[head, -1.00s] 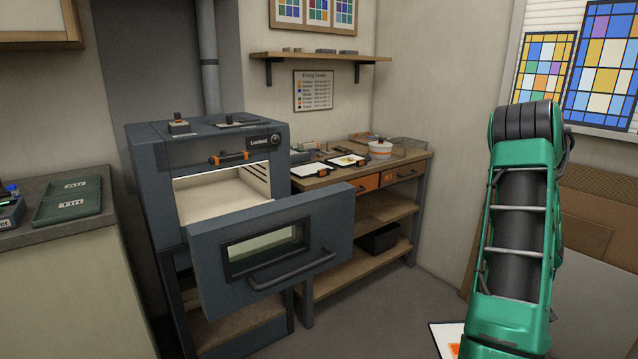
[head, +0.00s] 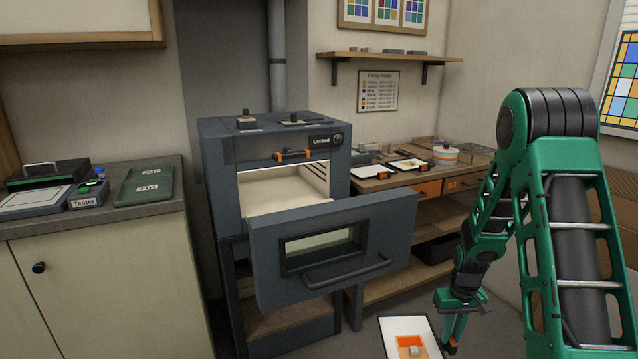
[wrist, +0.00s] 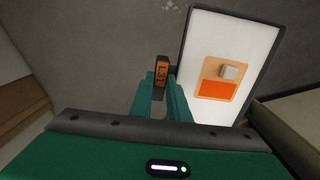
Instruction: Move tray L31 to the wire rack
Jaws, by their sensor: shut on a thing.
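Tray L31 (head: 391,329) is white with a dark rim and bears an orange piece (head: 413,352) with a small pale block on it. My gripper (head: 452,343) is shut on the tray's end tab (wrist: 161,73), which is orange and reads L31. The tray is held in front of the kiln, above the floor, and its near end is cut off in the head view. The wrist view shows the tray (wrist: 211,120) beyond the fingers, at the right. What looks like the wire rack (head: 479,150) is small and grey at the back right of the wooden bench.
The grey kiln's door (head: 395,235) stands open between the tray and the kiln chamber (head: 280,195). A left counter (head: 110,207) holds a tester and green trays.

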